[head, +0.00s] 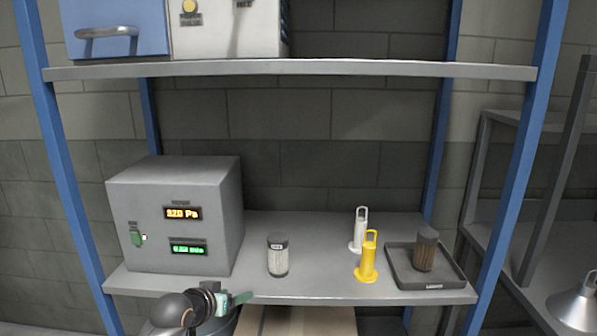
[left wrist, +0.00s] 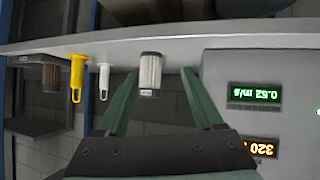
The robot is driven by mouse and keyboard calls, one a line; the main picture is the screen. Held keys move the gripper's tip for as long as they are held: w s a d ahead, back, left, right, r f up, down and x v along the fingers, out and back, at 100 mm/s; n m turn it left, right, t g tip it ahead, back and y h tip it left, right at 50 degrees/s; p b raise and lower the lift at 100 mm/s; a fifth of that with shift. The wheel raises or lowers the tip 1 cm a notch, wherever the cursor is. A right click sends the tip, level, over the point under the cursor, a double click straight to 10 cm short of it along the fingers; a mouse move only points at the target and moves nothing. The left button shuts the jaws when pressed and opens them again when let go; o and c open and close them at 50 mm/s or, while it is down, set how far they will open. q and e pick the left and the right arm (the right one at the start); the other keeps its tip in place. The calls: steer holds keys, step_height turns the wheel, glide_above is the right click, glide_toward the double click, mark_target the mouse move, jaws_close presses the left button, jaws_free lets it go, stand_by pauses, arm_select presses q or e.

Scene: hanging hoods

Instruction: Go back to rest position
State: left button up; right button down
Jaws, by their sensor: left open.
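My left gripper (head: 240,299) is at the shelf's front edge, below the grey box and left of the white filter cartridge (head: 278,255). In the left wrist view, which is upside down, its two green fingers (left wrist: 155,78) are spread with nothing held. The cartridge (left wrist: 150,72) shows beyond them, standing on the shelf in the head view. My right gripper is in neither view.
The grey box (head: 175,215) has lit readouts and a green switch. A white handled cylinder (head: 358,232), a yellow one (head: 368,259) and a dark tray (head: 398,272) holding a brown cartridge (head: 426,250) stand right. Blue posts (head: 515,180) and an upper shelf (head: 320,68) frame the space.

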arm_select(q)
steer(key=s+f+g, duration=0.1)
steer(key=s+f, duration=2.1)
steer(key=s, duration=0.3)
steer(key=s+a+f+y, duration=0.1)
steer(key=s, duration=1)
steer(key=shift+a+f, duration=0.3)
steer(key=shift+a, duration=0.05)
steer(key=shift+s+g, duration=0.1)
steer(key=shift+g, duration=0.2)
stand_by(0.8)
